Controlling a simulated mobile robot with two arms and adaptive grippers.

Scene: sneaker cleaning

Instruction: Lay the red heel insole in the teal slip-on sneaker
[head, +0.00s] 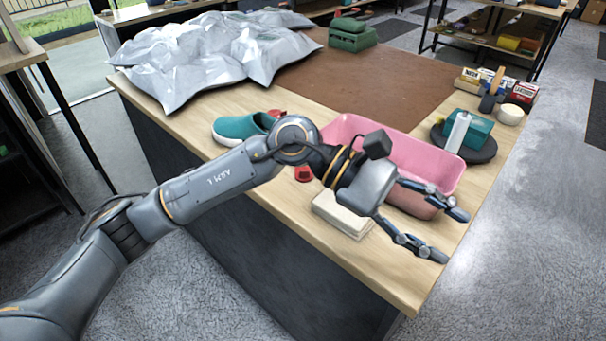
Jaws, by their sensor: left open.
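The teal slip-on sneaker (238,127) lies on the wooden tabletop left of the pink bin, its right part hidden behind my left arm. A small red piece (303,174) shows just below that arm, and another bit of red shows above it beside the sneaker. Both are partly hidden, so I cannot tell which is the heel insole. My left gripper (454,236) is open and empty, fingers spread over the table's right front edge, well to the right of the sneaker. My right gripper is not in view.
A pink bin (347,127) stands behind my left gripper, with a pale block (342,212) in front. A dark round tray (474,155) holds a white bottle (458,132) and a teal box. Crumpled silver sheeting (180,62) covers the back left; a brown mat (372,84) is mostly clear.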

